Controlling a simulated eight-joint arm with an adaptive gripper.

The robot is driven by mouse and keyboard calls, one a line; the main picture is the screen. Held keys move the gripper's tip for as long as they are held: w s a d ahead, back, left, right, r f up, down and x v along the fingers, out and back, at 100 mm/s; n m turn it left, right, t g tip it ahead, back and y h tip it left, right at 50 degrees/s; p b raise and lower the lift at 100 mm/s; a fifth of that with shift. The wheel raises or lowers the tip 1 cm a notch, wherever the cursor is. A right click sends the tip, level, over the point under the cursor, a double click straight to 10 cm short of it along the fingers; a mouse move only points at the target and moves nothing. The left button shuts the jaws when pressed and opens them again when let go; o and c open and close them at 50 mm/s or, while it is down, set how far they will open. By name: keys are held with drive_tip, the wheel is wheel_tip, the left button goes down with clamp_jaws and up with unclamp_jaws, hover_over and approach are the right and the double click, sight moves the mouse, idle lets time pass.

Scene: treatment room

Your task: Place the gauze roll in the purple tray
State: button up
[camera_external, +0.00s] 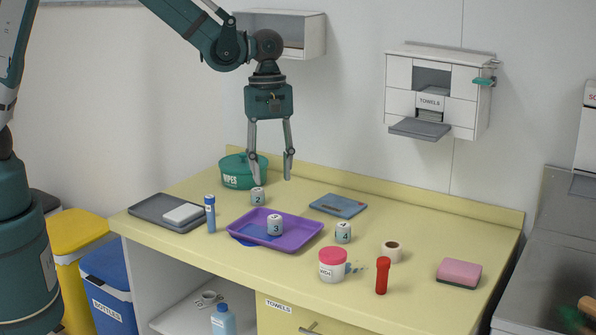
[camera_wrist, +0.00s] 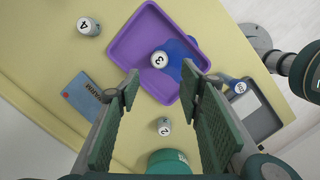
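The purple tray (camera_external: 300,229) lies near the middle of the yellow counter; it also shows in the wrist view (camera_wrist: 124,48). A white cylinder marked 3 (camera_external: 275,224) stands in it. A short pale roll with a tan centre (camera_external: 392,251), which looks like the gauze roll, sits on the counter right of the tray. I do not see this roll in the wrist view. My gripper (camera_external: 272,180) is open and empty, pointing down above the counter behind the tray. Its two fingers stand wide apart in the wrist view (camera_wrist: 162,88).
Cylinders marked 2 (camera_external: 257,196) and 4 (camera_external: 343,232) stand near the tray. A white-and-red jar (camera_external: 332,265) and a red bottle (camera_external: 382,275) stand before the roll. A pink sponge (camera_external: 459,273) lies to the right. A green wipes pot (camera_external: 238,171) stands behind.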

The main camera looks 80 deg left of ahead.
drive_tip(key=s+a+r+m+t, duration=0.1)
drive_tip(key=s+r+m+t, duration=0.1)
drive_tip(key=s+r+m, duration=0.5)
drive_tip(key=s+a+r+m+t, duration=0.1)
drive_tip(key=s+r+m, duration=0.2)
drive_tip(key=s, duration=0.5)
drive_tip(key=s+a+r+m+t+y, duration=0.1)
drive_tip(key=s+r+m+t, duration=0.1)
drive_tip(key=s, duration=0.5)
drive_tip(key=s+a+r+m+t, duration=0.1)
drive_tip(key=s+r+m+t, duration=0.1)
drive_tip(key=s+r+m, duration=0.3)
drive_tip(key=shift+s+m+y, duration=0.4)
drive_tip(key=shift+s, duration=1.4)
